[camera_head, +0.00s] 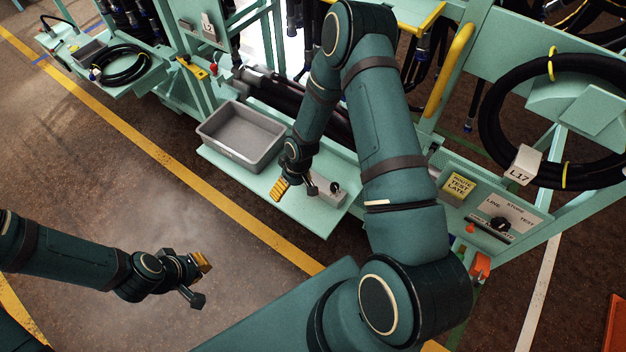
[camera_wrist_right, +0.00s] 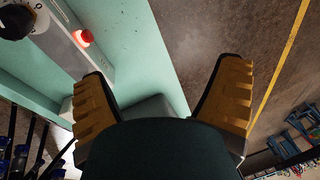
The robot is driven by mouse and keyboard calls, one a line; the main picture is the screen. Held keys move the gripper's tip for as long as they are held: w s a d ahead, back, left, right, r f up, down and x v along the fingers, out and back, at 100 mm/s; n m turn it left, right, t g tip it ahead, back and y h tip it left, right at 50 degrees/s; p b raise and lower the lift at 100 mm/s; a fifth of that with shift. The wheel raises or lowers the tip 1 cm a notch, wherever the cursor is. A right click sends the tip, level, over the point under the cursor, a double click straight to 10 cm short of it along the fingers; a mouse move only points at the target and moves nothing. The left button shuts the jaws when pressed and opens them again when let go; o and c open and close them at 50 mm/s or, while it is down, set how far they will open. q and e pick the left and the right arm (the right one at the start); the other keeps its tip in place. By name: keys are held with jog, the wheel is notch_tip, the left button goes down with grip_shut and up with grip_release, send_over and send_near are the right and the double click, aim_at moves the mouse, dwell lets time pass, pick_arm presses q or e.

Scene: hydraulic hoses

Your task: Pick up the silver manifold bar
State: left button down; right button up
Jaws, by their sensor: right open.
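A light grey, bar-like block (camera_head: 326,197) with a dark knob lies on the green shelf, right of the grey tray; it may be the silver manifold bar, but I cannot be sure. My right gripper (camera_head: 280,188) is above the shelf, just left of this block and apart from it. In the right wrist view its yellow fingers (camera_wrist_right: 165,105) are spread with nothing held between them. A grey surface (camera_wrist_right: 148,108) shows beyond them, partly hidden by the gripper. My left gripper (camera_head: 201,263) hangs over the floor at lower left, its finger gap unclear.
The empty grey tray (camera_head: 241,138) stands on the green shelf (camera_head: 300,222). A control panel (camera_head: 490,222) with a knob and a coiled black hose (camera_head: 490,120) tagged L17 are at right. Dark cylinders (camera_head: 290,98) lie behind the tray. The floor at left is clear.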

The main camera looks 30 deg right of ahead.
jog(key=r+n+h+p, duration=0.1)
jog(key=n+h+p, duration=0.1)
send_over(312, 177)
jog(key=shift+g, duration=0.4)
jog(key=f, duration=0.8)
jog(key=shift+s+f+b, duration=0.15)
jog(key=shift+s+b, duration=0.05)
jog(key=shift+b, duration=0.1)
jog(key=shift+w+f+b, duration=0.2)
jog(key=shift+f+b, duration=0.2)
jog(key=shift+f, duration=2.35)
pick_arm(q)
jog(key=shift+s+r, duration=0.1)
jog(key=shift+r, duration=0.75)
pick_arm(e)
jog(key=c, duration=1.4)
